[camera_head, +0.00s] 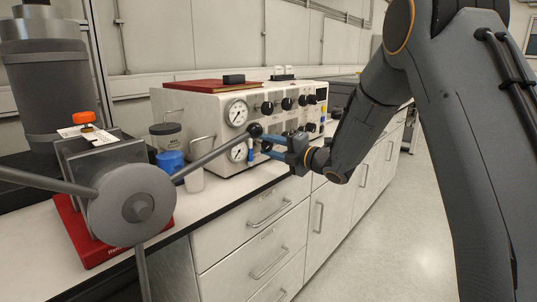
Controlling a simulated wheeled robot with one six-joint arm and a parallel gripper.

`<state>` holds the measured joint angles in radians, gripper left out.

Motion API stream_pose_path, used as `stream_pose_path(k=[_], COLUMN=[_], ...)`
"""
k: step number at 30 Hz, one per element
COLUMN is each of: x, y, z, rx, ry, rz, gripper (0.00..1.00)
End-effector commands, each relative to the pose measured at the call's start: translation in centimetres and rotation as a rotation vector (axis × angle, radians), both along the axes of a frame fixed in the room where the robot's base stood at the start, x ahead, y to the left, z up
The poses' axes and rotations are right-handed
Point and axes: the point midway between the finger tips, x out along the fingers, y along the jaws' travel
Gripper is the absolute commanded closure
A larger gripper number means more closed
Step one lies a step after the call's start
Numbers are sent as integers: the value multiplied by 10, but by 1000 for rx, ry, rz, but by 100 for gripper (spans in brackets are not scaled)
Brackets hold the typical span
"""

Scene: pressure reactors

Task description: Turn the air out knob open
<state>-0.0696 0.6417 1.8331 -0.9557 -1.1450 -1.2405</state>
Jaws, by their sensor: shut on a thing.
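The white control box (205,112) stands on the bench. Its front has two round gauges, several black knobs and small switches. My gripper (262,146), with blue fingers, reaches in from the right to the lower part of this front, beside the lower gauge (238,152). It is shut on a black knob (266,146) there, which the fingers partly hide. The knob labels are too small to read, so I cannot tell the air out knob by its name or see its angle.
A grey spoked handwheel (132,203) stands in the left foreground; one ball-tipped spoke crosses the view near my fingers. Drawers (262,230) are below. The floor at right is free.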

Motion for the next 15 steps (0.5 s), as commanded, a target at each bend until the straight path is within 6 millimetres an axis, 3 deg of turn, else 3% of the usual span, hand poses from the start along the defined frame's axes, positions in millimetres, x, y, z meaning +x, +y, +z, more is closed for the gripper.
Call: stream_pose_path(k=[15], x=[0], y=[0], z=[-2], rx=[-111], ry=[-139], rz=[1], gripper=[88])
